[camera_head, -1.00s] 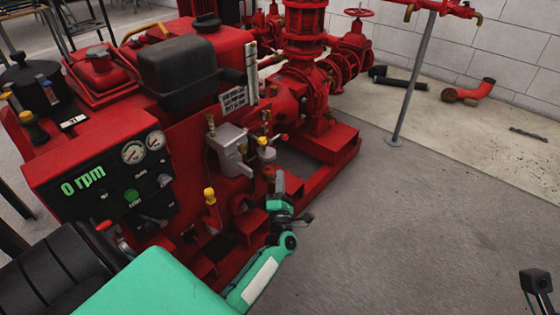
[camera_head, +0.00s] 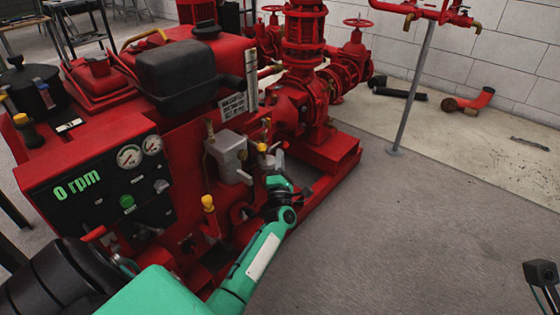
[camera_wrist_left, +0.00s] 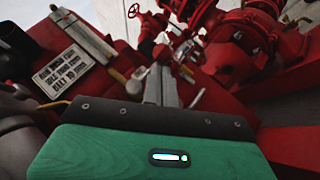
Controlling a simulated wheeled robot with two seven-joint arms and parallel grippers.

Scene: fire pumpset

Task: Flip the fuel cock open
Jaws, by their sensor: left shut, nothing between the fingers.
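My left gripper (camera_head: 275,162) is shut and empty, among the small fittings on the side of the red pumpset's engine. Its fingers also show in the left wrist view (camera_wrist_left: 160,86), pointing away toward the red pump parts. A small yellow-topped fitting (camera_head: 262,147), which may be the fuel cock, is just beside the fingertips in the head view. My right gripper's fingers are not in view.
A grey metal box (camera_head: 228,156) is left of the gripper on the engine side. A yellow-capped stick (camera_head: 208,204) stands nearer, left of my forearm. The control panel (camera_head: 100,185) reads 0 rpm. Open grey floor (camera_head: 400,230) lies to the right.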

